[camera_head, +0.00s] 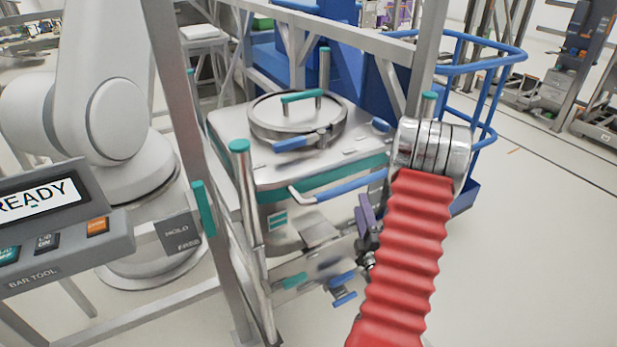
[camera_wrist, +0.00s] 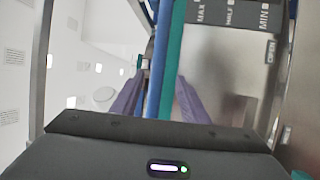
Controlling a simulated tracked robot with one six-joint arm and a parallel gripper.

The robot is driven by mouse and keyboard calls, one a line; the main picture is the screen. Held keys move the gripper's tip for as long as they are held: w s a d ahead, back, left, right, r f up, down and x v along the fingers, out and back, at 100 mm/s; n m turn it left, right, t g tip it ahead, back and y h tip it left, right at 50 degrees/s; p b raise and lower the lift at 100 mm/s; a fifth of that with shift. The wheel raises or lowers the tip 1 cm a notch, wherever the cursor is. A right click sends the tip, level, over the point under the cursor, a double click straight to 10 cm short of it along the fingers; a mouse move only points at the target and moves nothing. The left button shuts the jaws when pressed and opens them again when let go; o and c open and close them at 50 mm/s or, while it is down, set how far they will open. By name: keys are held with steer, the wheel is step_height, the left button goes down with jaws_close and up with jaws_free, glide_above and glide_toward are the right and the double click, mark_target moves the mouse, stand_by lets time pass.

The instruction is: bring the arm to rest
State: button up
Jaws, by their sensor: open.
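My gripper (camera_head: 366,222) shows purple fingers in the head view, beside the front right side of a steel bin (camera_head: 350,150) with a round clamped lid (camera_head: 310,115). A red ribbed sleeve hides part of the gripper. In the wrist view my gripper (camera_wrist: 158,88) has its two purple fingers spread apart. A blue bar (camera_wrist: 168,60) and a teal bar run upright in the picture, passing between the fingers or beyond them; I cannot tell which. No held object shows. The bin has a blue-grip handle (camera_head: 345,188) at its front.
A grey frame post (camera_head: 190,130) stands left of the bin. A panel reading READY (camera_head: 50,205) and a white robot arm (camera_head: 110,110) are at the left. A blue railing (camera_head: 490,60) stands behind at the right. The floor (camera_head: 530,250) at the right is clear.

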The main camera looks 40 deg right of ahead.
stand_by(0.3)
steer(key=s+a+f+m+g+y, duration=0.1)
steer(key=s+f+m+g+y, duration=0.15)
steer(key=f+m+g, duration=0.4)
steer(key=s+a+f+m+g+y, duration=0.1)
steer(key=s+f+m+g+y, duration=0.15)
steer(key=f, duration=0.75)
steer(key=a+r+y, duration=0.2)
steer(key=a+r, duration=0.8)
steer(key=a, duration=0.4)
steer(key=s+a+r+g+y, duration=0.1)
steer(key=a+r+y, duration=0.1)
steer(key=a+r, duration=0.9)
steer(key=s+a+r+m+y, duration=0.1)
steer(key=a+r+y, duration=0.1)
steer(key=a+r, duration=0.9)
steer(key=a, duration=0.5)
steer(key=shift+a+r+g+y, duration=0.25)
steer(key=shift+a+g+y, duration=0.05)
steer(key=shift+y, duration=0.1)
steer(key=shift+c, duration=0.5)
